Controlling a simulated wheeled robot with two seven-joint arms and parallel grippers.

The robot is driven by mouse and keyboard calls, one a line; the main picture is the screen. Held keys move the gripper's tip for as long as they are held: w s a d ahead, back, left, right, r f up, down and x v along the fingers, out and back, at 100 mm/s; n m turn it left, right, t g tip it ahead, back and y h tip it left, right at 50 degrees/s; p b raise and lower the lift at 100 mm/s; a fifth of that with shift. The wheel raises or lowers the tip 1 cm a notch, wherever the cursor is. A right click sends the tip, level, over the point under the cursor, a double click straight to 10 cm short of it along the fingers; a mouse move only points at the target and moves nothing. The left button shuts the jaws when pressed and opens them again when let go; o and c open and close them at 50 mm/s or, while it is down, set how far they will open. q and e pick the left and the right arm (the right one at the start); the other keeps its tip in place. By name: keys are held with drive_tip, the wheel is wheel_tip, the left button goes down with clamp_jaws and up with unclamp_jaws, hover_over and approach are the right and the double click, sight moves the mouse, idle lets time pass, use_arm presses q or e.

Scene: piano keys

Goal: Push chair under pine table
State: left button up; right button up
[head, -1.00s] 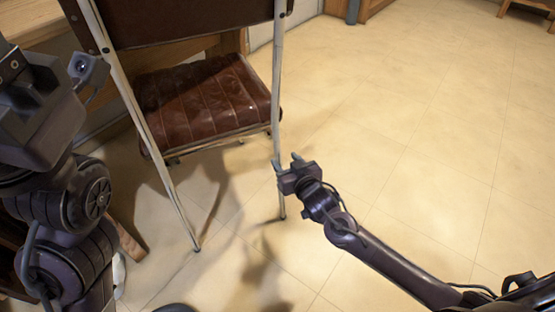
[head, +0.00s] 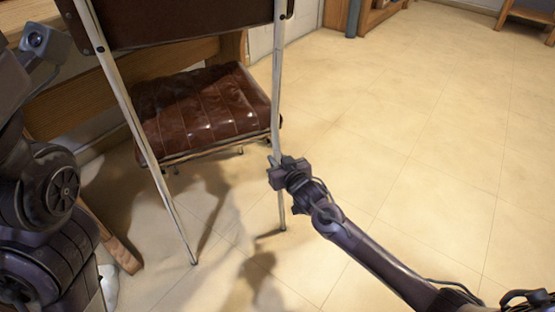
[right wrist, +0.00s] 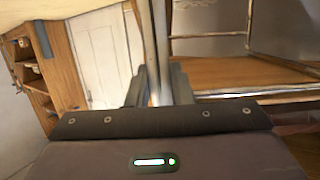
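The chair has a dark brown padded seat (head: 205,108), a dark backrest at the top edge and pale metal legs; it shows in the head view, left of centre. It stands upright with its back towards me. Light wood, apparently the pine table (head: 85,100), lies behind and left of the seat, partly hidden by the chair and my left arm. My right gripper (head: 276,163) is at the chair's right rear leg. In the right wrist view its fingers (right wrist: 158,88) lie on both sides of the metal leg, with no clear gap. My left arm is at the left edge; its fingertips are out of view.
The pale tiled floor (head: 420,140) is clear to the right of the chair. Wooden furniture (head: 380,15) stands at the top, and another wooden piece (head: 530,15) is at the top right. A slanting wooden leg (head: 112,238) is beside my left arm.

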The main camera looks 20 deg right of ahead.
clamp_jaws()
drive_tip(key=shift+w, duration=0.1)
drive_tip(key=shift+w+a+r, duration=0.15)
drive_tip(key=shift+w+a, duration=0.05)
drive_tip(key=shift+w+a+r+p, duration=0.15)
drive_tip(key=shift+w+a+p, duration=0.2)
drive_tip(key=shift+w+a, duration=0.65)
drive_tip(key=shift+o, duration=1.4)
unclamp_jaws()
drive_tip(key=o, duration=0.7)
drive_tip(key=shift+a, duration=0.35)
drive_tip(key=shift+d+f, duration=0.1)
drive_tip(key=shift+f, duration=0.1)
drive_tip(key=shift+d+f, duration=0.1)
